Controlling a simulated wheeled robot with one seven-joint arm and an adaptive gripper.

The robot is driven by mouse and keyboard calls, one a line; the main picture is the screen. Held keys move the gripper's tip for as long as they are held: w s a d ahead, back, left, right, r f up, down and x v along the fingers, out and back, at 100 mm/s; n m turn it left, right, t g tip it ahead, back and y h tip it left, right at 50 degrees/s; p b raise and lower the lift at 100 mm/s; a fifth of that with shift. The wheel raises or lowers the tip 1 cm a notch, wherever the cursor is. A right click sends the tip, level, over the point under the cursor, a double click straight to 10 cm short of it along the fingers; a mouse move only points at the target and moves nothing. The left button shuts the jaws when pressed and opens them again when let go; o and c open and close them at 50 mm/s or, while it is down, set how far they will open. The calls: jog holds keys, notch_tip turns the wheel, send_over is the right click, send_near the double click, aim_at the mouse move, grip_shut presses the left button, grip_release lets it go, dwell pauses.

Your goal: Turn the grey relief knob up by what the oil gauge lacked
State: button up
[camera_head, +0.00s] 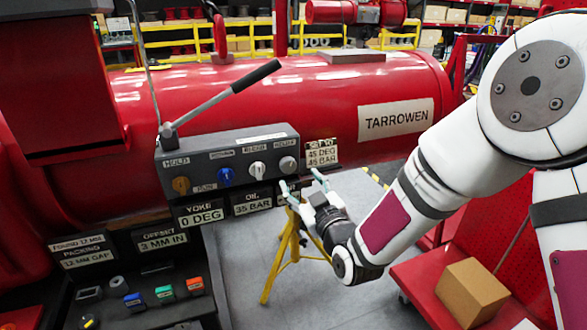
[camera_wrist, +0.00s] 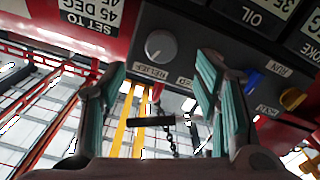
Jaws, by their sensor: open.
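The grey relief knob (camera_head: 288,164) is the rightmost knob on the grey control box (camera_head: 222,162). In the wrist view the relief knob (camera_wrist: 161,45) has a pale pointer mark and a RELIEF label beside it. My gripper (camera_head: 302,182) is open and empty, just below and in front of that knob. In the wrist view my gripper's fingers (camera_wrist: 161,68) stand apart, with the knob between and beyond their tips; I see no contact. The oil plate (camera_head: 252,203) reads 35 BAR. The set-to plate (camera_head: 322,153) reads 45 DEG and 45 BAR.
Orange (camera_head: 180,185), blue (camera_head: 226,176) and white (camera_head: 257,170) knobs sit left of the relief knob. A long lever (camera_head: 222,97) rises above the box. The yoke plate (camera_head: 201,214) reads 0 DEG. A yellow stand (camera_head: 283,250) is below. A cardboard box (camera_head: 471,291) sits lower right.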

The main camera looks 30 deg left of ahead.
aim_at(289, 167)
jog(key=x, duration=0.8)
jog(key=shift+a, duration=0.15)
jog(key=c, duration=1.2)
